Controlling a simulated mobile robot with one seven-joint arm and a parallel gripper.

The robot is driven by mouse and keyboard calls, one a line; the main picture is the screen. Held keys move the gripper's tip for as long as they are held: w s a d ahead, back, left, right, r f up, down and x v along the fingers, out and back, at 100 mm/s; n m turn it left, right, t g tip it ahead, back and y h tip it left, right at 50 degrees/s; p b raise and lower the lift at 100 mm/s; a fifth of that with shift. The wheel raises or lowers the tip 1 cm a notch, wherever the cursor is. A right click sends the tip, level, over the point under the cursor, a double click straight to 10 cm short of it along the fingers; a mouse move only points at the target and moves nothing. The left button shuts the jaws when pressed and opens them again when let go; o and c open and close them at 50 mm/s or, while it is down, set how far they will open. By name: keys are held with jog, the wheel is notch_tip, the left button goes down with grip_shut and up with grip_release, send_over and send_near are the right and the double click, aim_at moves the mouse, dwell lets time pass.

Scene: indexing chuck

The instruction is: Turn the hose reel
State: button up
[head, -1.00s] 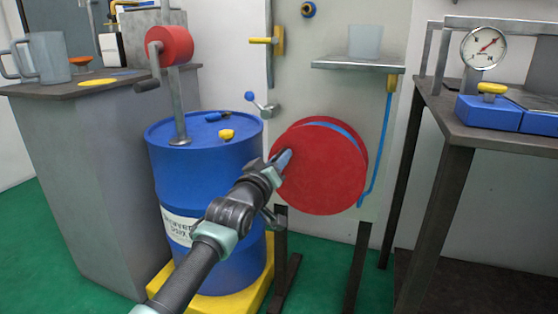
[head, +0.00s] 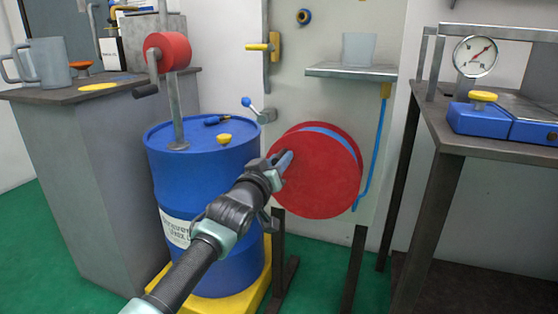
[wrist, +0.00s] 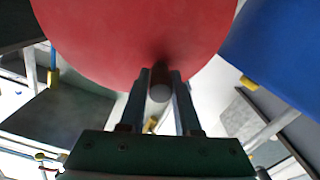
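The hose reel (head: 318,180) is a large red disc on the pale upright panel, with a blue hose band showing at its upper edge. My gripper (head: 284,160) is at the upper left of its face. In the wrist view the red face (wrist: 120,40) fills the top, and a dark round handle (wrist: 160,88) stands out from it. My gripper's two fingers (wrist: 160,100) lie close on either side of this handle and appear shut on it. In the head view the handle is hidden by the gripper.
A blue drum (head: 205,230) stands close left of my arm, with a small red crank reel (head: 167,53) above it. A shelf (head: 350,72) with a cup is above the hose reel. A blue hose (head: 374,150) hangs at its right. A dark bench (head: 480,145) stands right.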

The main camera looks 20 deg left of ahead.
jog(key=o, duration=0.4)
jog(key=shift+c, duration=0.2)
jog(key=shift+s, duration=0.15)
jog(key=s+p, duration=0.5)
jog(key=s, duration=0.7)
jog(key=shift+s+p, duration=0.35)
jog(key=shift+p, duration=0.05)
jog(key=shift+d, duration=0.1)
